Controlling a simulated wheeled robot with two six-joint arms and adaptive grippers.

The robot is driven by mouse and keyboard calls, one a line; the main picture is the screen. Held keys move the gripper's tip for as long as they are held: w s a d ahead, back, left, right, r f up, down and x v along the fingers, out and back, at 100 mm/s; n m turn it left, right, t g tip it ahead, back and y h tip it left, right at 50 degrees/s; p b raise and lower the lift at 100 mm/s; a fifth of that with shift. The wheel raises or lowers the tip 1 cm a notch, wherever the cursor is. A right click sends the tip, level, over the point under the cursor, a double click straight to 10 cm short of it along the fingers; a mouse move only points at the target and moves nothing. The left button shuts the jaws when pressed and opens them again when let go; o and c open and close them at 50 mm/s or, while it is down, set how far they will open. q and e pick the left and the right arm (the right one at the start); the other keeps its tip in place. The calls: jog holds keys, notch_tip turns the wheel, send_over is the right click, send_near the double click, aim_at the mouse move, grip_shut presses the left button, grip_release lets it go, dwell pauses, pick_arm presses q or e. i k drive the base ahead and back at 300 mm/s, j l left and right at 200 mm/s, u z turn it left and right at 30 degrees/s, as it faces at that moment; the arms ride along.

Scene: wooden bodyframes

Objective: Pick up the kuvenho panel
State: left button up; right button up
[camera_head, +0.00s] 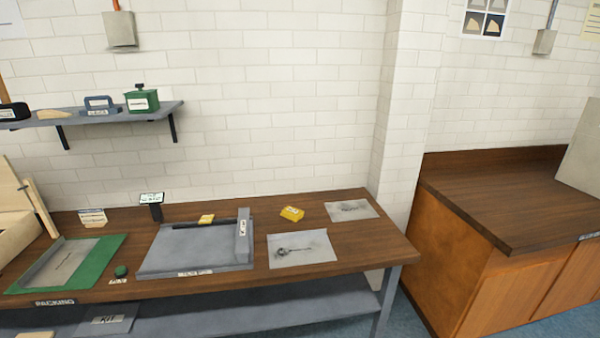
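No label that I can read says kuvenho, so I cannot tell which thing is the kuvenho panel. Wooden pieces in view are a small pale one (92,218) with a label, standing at the back left of the workbench, a thin one (48,114) lying on the wall shelf, and a large pale wooden structure (15,232) cut off by the left edge. Neither of my grippers is in view.
The workbench (345,248) holds a green-edged tray (108,255), a grey fixture (185,255), a yellow box (292,213) and two grey sheets (301,249). A wall shelf (150,114) carries a green box (141,101). A brown counter (510,200) stands at right, its left part bare.

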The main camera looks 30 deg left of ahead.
aim_at(55, 266)
jog(key=u, duration=2.55)
